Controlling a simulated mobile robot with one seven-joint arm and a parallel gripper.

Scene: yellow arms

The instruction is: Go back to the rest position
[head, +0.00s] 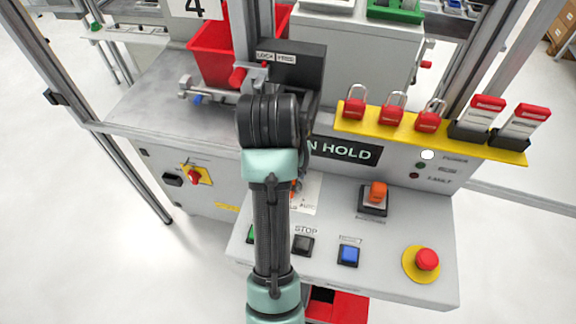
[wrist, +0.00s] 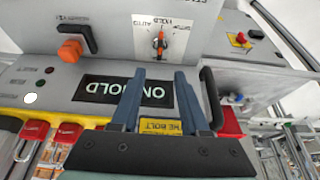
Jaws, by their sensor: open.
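My arm (head: 271,225) rises from the bottom of the head view over the control panel, with its dark wrist joint (head: 268,121) in front of the machine. My gripper (wrist: 159,74) shows in the wrist view with its two blue-grey fingers apart and nothing between them. The fingers are over the "ON HOLD" display (wrist: 100,89), which appears upside down there. In the head view the arm hides the gripper and the left part of this display (head: 345,151).
Red padlocks (head: 392,108) hang on a yellow rail (head: 460,143). The sloping panel (head: 323,262) carries an emergency stop (head: 427,259), a blue button (head: 348,254) and an orange switch (head: 377,192). A red bin (head: 209,51) stands behind. A metal post (head: 241,40) rises close to my wrist.

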